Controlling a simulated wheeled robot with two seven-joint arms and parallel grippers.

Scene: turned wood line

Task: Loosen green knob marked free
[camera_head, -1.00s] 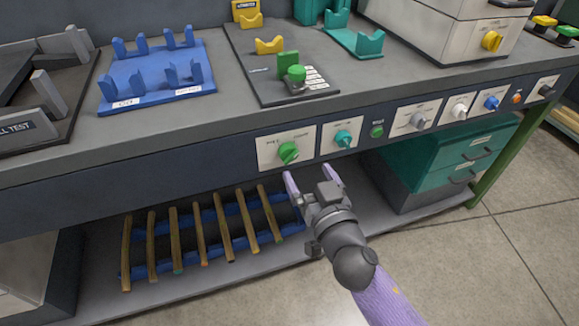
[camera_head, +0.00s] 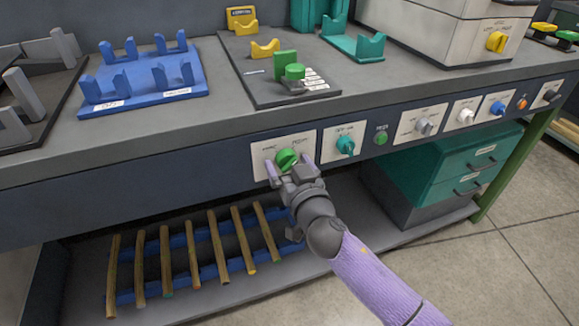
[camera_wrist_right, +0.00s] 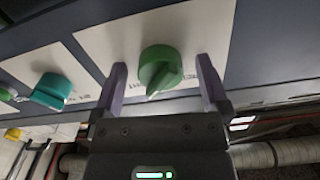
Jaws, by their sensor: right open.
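A green knob (camera_head: 287,159) sits on a white plate (camera_head: 262,151) at the left end of the bench's front panel. It also shows in the right wrist view (camera_wrist_right: 160,70), its pointer ridge slanting toward the lower left. The print on the plate is too small to read. My right gripper (camera_head: 289,170) is open just in front of the knob, its lilac fingers on either side. In the wrist view the right gripper (camera_wrist_right: 165,88) has clear gaps between both fingers and the knob. My left gripper is not in view.
A teal knob (camera_head: 345,145), a green button (camera_head: 381,138) and several other controls line the panel to the right. Below, wooden sticks (camera_head: 192,258) lie on a blue rack.

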